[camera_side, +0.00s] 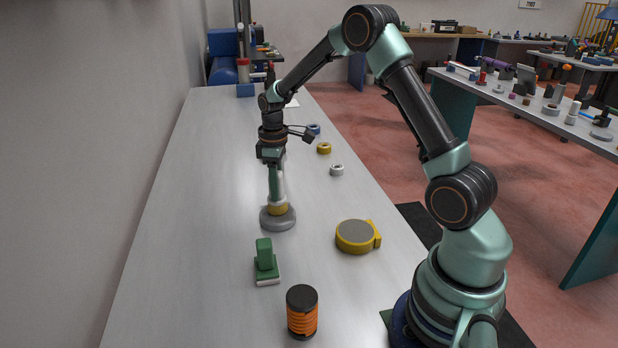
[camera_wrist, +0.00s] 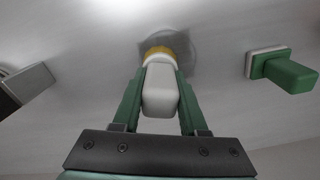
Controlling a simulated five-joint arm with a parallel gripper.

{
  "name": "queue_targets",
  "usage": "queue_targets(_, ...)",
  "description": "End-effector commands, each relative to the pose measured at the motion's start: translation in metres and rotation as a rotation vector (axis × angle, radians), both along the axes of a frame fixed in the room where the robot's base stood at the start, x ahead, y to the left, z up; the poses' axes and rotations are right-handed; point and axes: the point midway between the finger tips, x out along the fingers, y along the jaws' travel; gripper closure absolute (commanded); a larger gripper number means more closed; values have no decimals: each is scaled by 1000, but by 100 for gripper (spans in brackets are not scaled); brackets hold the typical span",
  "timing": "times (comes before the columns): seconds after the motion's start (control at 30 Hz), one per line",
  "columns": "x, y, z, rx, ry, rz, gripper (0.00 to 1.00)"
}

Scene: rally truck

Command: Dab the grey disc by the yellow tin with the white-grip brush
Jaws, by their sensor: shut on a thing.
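My gripper (camera_side: 275,190) points straight down, its green fingers shut on the white-grip brush. The white grip (camera_wrist: 160,92) shows between the fingers in the wrist view. The brush's yellow lower end (camera_side: 278,209) is over the middle of the grey disc (camera_side: 278,223) and seems to meet it; I cannot tell whether they touch. The disc shows partly behind the brush in the wrist view (camera_wrist: 188,45). A round yellow case with a grey top and a side tab (camera_side: 357,237), likely the yellow tin, lies to the right of the disc.
A green-handled block (camera_side: 265,262) stands in front of the disc; it also shows in the wrist view (camera_wrist: 285,72). An orange and black cylinder (camera_side: 302,312) is nearer. White (camera_side: 336,170), yellow (camera_side: 324,148) and blue (camera_side: 313,128) rolls lie behind. The table's left side is clear.

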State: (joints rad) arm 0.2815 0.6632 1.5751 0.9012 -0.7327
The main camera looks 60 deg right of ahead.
Motion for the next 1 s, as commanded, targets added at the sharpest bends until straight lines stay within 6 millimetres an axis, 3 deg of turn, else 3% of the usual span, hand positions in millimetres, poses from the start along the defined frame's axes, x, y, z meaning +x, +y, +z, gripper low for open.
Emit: queue_targets(1.0, -37, 37, -2, 0, 0, 0, 100)
